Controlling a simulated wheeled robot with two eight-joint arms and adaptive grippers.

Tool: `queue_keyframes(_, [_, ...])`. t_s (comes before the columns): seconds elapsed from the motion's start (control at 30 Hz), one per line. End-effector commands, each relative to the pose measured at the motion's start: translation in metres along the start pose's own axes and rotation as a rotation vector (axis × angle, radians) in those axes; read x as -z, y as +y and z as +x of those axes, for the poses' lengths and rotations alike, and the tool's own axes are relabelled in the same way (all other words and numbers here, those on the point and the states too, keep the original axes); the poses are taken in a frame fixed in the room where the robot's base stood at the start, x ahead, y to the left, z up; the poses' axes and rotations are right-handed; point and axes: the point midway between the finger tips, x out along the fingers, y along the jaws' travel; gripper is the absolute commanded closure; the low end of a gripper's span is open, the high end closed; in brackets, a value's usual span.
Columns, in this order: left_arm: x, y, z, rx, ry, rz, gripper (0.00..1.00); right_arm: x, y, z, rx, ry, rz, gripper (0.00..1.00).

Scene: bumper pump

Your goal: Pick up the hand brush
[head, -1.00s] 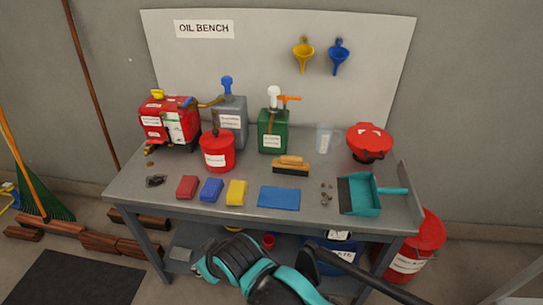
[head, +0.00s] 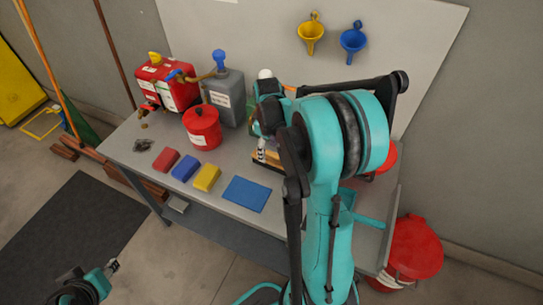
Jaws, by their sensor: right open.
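The hand brush (head: 268,161) lies on the grey bench, with a strip of its tan wooden back showing. My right arm hides most of it. My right gripper (head: 262,150) is open, pointing down over the brush. I cannot tell whether its fingers touch the brush. My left gripper (head: 112,265) is low at the bottom left, away from the bench; its finger opening is too small to judge.
Behind stand a red can (head: 202,128) and a grey container (head: 222,98). My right arm hides much of the bench's right side.

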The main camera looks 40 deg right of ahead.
Motion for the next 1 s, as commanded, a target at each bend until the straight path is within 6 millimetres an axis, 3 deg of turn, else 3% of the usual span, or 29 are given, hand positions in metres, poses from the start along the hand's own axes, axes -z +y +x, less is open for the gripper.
queue_keyframes(0.13, [0.001, 0.000, -0.002, 0.000, 0.000, 0.000, 0.60, -0.003, 0.010, 0.011, 0.020, -0.017, -0.018, 0.43])
queue_keyframes(0.47, [-0.007, 0.000, 0.010, 0.000, 0.000, 0.000, 0.60, -0.005, 0.011, 0.045, 0.021, -0.019, -0.020, 0.43])
queue_keyframes(0.7, [-0.018, 0.000, 0.025, 0.000, 0.000, 0.000, 0.60, -0.007, 0.012, 0.082, 0.021, -0.018, -0.021, 0.43])
queue_keyframes(0.97, [-0.018, 0.000, 0.025, 0.000, 0.000, 0.000, 0.60, -0.007, 0.012, 0.086, 0.021, -0.018, -0.020, 0.43])
queue_keyframes(1.0, [-0.018, 0.000, 0.025, 0.000, 0.000, 0.000, 0.60, -0.007, 0.012, 0.086, 0.021, -0.018, -0.020, 0.48])
